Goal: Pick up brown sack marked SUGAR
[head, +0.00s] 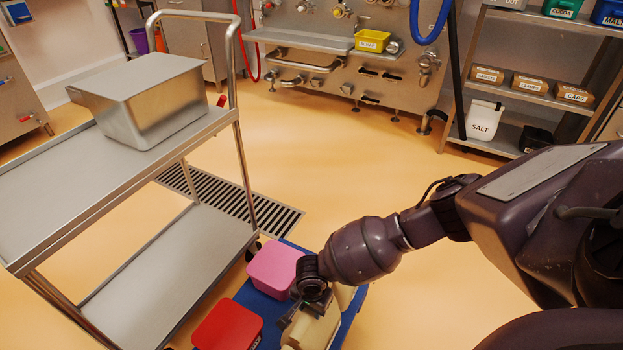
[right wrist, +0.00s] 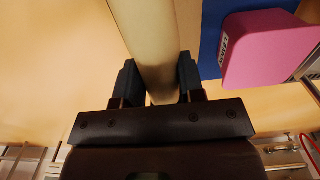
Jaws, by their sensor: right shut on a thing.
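My right gripper (head: 302,312) reaches down over a blue platform on the floor. It is shut on a pale tan sack (head: 318,331), pinched between the two dark fingers. The sack also shows in the right wrist view (right wrist: 158,35), running up and away from between the fingers (right wrist: 160,85). No SUGAR marking can be read on it in either view. The gripper and arm hide part of it, and I cannot tell whether it rests on the platform. My left gripper is not in view.
A pink container (head: 274,268) and a red container (head: 228,326) stand on the blue platform (head: 262,305) beside the sack. A steel cart (head: 95,185) with a lidded pan (head: 150,100) is at left. Shelves (head: 545,98) stand at back right. Open floor lies between.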

